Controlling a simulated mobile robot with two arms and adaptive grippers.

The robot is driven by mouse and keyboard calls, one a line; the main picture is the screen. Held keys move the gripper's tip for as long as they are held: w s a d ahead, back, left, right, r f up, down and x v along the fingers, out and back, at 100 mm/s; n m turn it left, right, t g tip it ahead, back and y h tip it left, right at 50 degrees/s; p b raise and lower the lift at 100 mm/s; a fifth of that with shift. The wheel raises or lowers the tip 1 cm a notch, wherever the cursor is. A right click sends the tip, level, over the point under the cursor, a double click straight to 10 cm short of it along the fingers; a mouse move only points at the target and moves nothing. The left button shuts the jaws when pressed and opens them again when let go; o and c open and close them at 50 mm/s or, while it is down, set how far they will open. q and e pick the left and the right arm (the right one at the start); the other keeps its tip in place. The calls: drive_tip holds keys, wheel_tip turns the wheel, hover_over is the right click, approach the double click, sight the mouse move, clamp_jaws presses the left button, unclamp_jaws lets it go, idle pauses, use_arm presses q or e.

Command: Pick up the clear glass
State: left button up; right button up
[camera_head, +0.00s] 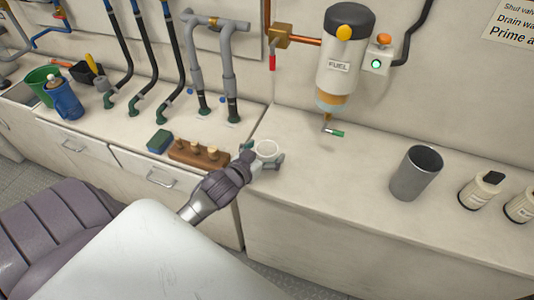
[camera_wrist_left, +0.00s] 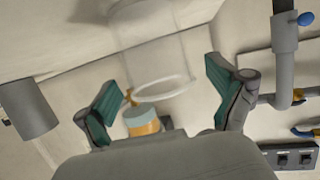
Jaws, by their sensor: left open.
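The clear glass (camera_head: 267,148) stands on the pale counter near its front edge, in the middle of the head view. It is see-through, and its pale round rim shows most. In the left wrist view the glass (camera_wrist_left: 158,50) shows faintly, with its rim toward the gripper. My left gripper (camera_head: 263,155) is open, its green-padded fingers on either side of the glass. In the left wrist view the left gripper (camera_wrist_left: 160,88) shows gaps between both fingers and the glass, so it does not look gripped. My right gripper is not in view.
A wooden rack with pegs (camera_head: 198,153) and a green-blue block (camera_head: 159,141) lie left of the gripper. A grey metal cup (camera_head: 416,174) and white bottles (camera_head: 481,190) stand to the right. The fuel filter (camera_head: 344,58) hangs behind. Counter between glass and cup is clear.

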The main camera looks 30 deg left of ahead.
use_arm(q)
drive_tip(key=shift+w+f, duration=0.2)
drive_tip(key=shift+w, duration=0.35)
drive_tip(key=shift+s, duration=0.1)
drive_tip(key=shift+c, duration=1.3)
drive_tip(key=c, duration=1)
drive_tip(key=shift+r, duration=0.1)
drive_tip(key=shift+c, duration=0.2)
